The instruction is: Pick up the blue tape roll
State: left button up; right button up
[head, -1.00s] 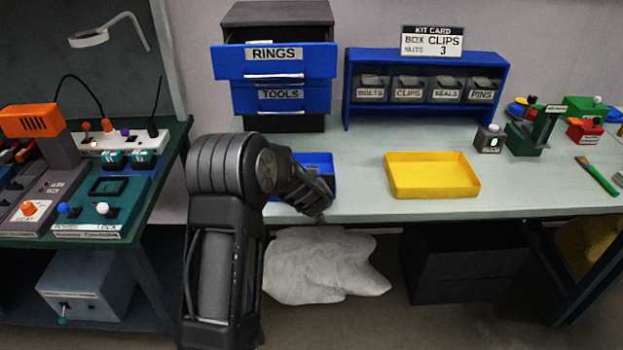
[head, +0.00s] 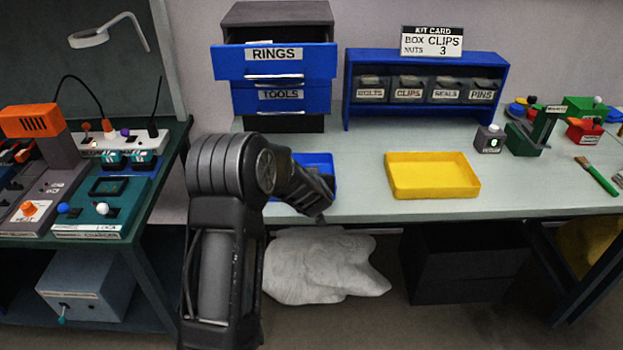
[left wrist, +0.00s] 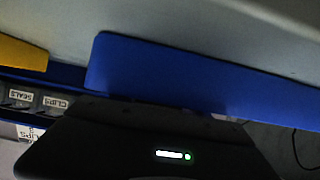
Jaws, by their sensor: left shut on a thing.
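My left gripper (head: 314,196) reaches down at the small blue tray (head: 322,158) near the bench's front edge. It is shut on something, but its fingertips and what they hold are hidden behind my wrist. In the left wrist view, the gripper's dark body with a green light fills the bottom, and a broad blue wall (left wrist: 200,77), probably the tray's, lies close beyond it. I cannot make out a blue tape roll for certain. Small blue round things (head: 514,109) stand at the bench's far right, too small to identify. My right gripper is not in view.
A yellow tray (head: 432,192) sits right of the blue tray. Behind are a blue drawer unit (head: 318,96), its top drawer pulled out, and a blue shelf (head: 428,57) with labelled bins. A green-handled brush (head: 597,177) lies at right. Bench around the yellow tray is clear.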

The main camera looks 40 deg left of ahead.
pick_arm(q)
notch_tip(320, 180, up, 10)
jog(key=p, duration=0.2)
dwell(0.3)
